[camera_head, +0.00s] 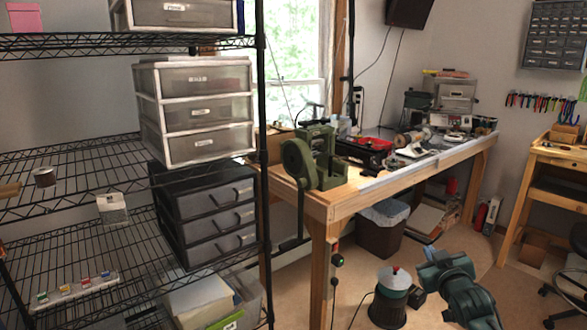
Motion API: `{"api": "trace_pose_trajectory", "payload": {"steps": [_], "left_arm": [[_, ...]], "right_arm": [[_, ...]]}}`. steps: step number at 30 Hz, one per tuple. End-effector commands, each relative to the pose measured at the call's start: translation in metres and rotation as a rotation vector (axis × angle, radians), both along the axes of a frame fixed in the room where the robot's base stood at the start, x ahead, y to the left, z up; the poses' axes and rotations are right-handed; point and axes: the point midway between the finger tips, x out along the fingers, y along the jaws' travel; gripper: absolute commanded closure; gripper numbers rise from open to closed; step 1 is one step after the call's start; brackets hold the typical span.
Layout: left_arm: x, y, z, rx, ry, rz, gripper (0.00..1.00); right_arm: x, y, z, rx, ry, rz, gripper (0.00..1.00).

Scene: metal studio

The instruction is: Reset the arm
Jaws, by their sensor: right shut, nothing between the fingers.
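My right arm comes in at the bottom right, in teal and dark grey. My left arm and left gripper are not in view.
A black wire shelf (75,183) with drawer units (195,110) fills the left. A wooden workbench (395,182) with a green press (318,160) stands in the middle. Another bench (560,155) is at right.

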Motion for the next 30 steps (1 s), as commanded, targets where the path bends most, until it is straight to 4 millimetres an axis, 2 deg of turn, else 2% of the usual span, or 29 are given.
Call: {"api": "trace_pose_trajectory", "payload": {"steps": [1,5,8,11,12,15,18,22,26,30], "left_arm": [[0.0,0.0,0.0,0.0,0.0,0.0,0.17],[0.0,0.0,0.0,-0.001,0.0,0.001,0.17],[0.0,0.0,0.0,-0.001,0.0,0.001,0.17],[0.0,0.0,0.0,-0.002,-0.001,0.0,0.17],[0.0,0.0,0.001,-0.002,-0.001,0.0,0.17],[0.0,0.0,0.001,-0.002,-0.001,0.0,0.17],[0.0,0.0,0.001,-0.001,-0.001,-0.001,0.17],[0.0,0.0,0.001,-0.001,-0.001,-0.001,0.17],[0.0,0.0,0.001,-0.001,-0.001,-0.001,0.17],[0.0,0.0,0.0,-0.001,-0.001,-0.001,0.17]], "right_arm": [[-0.013,0.011,-0.019,0.006,0.024,0.017,1.0],[-0.052,0.04,-0.069,0.028,0.093,0.064,1.0],[-0.095,0.067,-0.111,0.056,0.159,0.106,1.0],[-0.151,0.098,-0.151,0.098,0.236,0.147,1.0],[-0.176,0.11,-0.164,0.117,0.267,0.164,1.0],[-0.237,0.137,-0.19,0.171,0.342,0.195,1.0],[-0.291,0.159,-0.203,0.225,0.406,0.213,1.0],[-0.34,0.176,-0.207,0.277,0.464,0.222,1.0],[-0.364,0.184,-0.207,0.305,0.493,0.224,1.0],[-0.368,0.185,-0.207,0.309,0.499,0.225,1.0]]}}
